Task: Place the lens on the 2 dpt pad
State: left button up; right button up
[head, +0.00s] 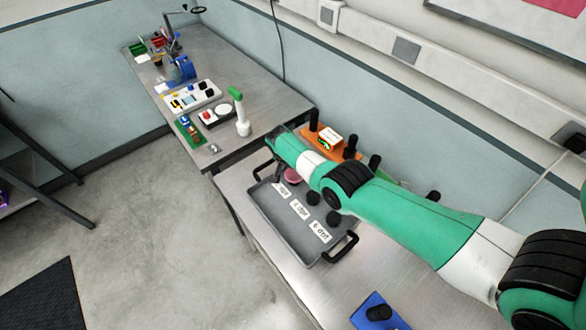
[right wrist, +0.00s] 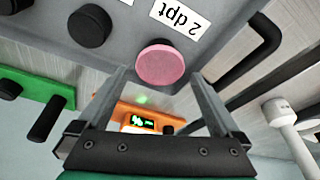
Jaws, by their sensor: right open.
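The pink round lens (right wrist: 160,65) lies flat beside the white 2 dpt label (right wrist: 182,25) in the right wrist view. Any pad under it is hidden. It also shows small in the head view (head: 292,176), beside my right arm. My right gripper (right wrist: 159,77) is open, with one finger to each side of the lens in the picture and a gap on both sides. In the head view my right arm hides its fingers. Black round pads (right wrist: 89,26) sit on the grey tray (head: 267,208), by the other labels. My left gripper is not in view.
An orange device (right wrist: 140,112) with a lit green display stands behind the tray. A green stand with black posts (right wrist: 46,120) is close by. The tray has black handles (head: 342,247). A blue block (head: 378,312) lies in front. A white-and-green bottle-like object (head: 241,115) stands on the far table.

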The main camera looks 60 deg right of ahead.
jog(key=p+v, duration=0.8)
jog(key=v, duration=0.2)
jog(key=shift+p, duration=0.3)
jog(key=shift+r, duration=0.1)
